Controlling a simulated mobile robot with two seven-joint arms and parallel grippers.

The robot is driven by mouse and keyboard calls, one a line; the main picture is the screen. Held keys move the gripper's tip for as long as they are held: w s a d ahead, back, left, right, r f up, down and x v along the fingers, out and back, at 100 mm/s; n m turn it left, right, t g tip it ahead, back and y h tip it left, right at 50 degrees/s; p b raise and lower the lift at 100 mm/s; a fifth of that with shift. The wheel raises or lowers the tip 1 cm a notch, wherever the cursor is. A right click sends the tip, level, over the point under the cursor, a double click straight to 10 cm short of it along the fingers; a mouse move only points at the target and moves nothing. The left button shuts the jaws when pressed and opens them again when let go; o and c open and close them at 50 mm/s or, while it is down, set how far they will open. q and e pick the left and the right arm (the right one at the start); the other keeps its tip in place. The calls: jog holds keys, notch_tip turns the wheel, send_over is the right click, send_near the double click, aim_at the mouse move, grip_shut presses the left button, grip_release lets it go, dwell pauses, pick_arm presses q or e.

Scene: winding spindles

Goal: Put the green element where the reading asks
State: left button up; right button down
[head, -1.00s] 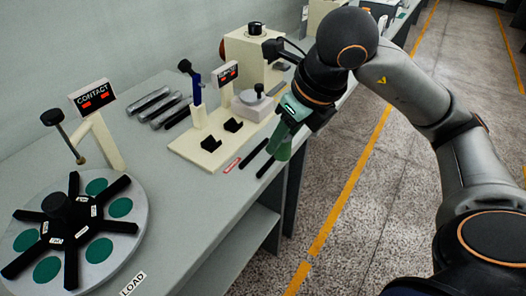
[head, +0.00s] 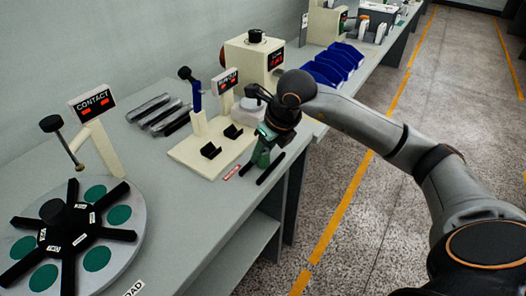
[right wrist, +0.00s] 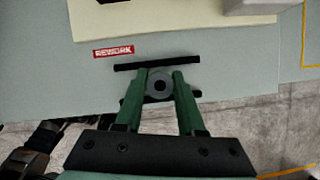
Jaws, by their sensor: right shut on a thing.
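My right gripper (head: 259,162) has green fingers and is low over the front edge of the bench, at two black bars (head: 270,168) beside the red REWORK label (head: 231,172). In the right wrist view its fingers are shut on a grey round piece (right wrist: 159,74) with a dark centre, seen end-on between the black bars (right wrist: 157,64). I cannot tell whether the piece touches the bars, and no green shows on it apart from the fingers. A tester with a small red-lit display (head: 228,79) and two black cradles (head: 211,151) stands just behind. My left gripper is not in view.
A grey turntable (head: 133,235) with green discs and a black spoked hub stands at the front left, below a CONTACT display (head: 92,103). Several dark and grey rods (head: 150,107) lie at the back. Blue bins (head: 333,63) stand farther along. The bench between turntable and tester is clear.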

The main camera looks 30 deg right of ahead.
jog(key=shift+f, duration=0.15)
jog(key=shift+f, duration=0.15)
jog(key=c, duration=0.5)
grip_release()
jog(key=shift+r, duration=0.4)
jog(key=p+v, duration=0.1)
jog(key=v, duration=1)
jog(key=shift+s+d+r, duration=0.1)
jog(key=shift+s+r, duration=0.1)
jog(key=shift+s, duration=0.05)
